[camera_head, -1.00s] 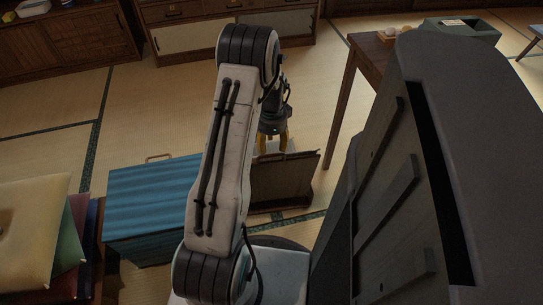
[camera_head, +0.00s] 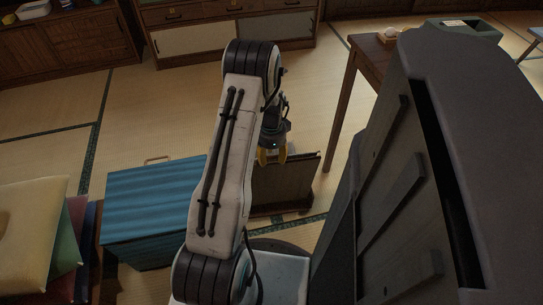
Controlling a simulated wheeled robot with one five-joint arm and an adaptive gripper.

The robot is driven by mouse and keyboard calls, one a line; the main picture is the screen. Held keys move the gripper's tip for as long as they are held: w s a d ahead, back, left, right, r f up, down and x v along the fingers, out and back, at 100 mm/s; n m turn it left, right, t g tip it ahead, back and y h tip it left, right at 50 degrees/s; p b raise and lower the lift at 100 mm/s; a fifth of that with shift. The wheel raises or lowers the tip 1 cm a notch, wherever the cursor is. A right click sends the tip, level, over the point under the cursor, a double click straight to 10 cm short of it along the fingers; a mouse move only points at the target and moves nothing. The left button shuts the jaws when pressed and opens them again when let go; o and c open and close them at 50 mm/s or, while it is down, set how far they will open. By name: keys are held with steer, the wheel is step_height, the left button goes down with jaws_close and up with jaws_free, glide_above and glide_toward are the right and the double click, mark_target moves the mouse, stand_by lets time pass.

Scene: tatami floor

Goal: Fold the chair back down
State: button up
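A brown upright panel (camera_head: 290,187), which looks like the chair back, stands on the floor in the middle, behind my arm. Its top edge slopes slightly and its left part is hidden by my arm. The chair's seat cannot be made out. My gripper (camera_head: 273,155) points down at the panel's top edge, with its yellow fingers spread apart. I see nothing held between them. Whether a finger touches the panel cannot be told from this angle.
A blue ribbed box (camera_head: 150,205) stands left of my arm, beside stacked cushions (camera_head: 30,225). A large grey slatted object (camera_head: 395,190) blocks the right side. A wooden table (camera_head: 372,58) stands behind it. Open tatami (camera_head: 185,110) lies beyond the blue box.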

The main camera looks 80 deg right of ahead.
jaws_close()
stand_by(0.4)
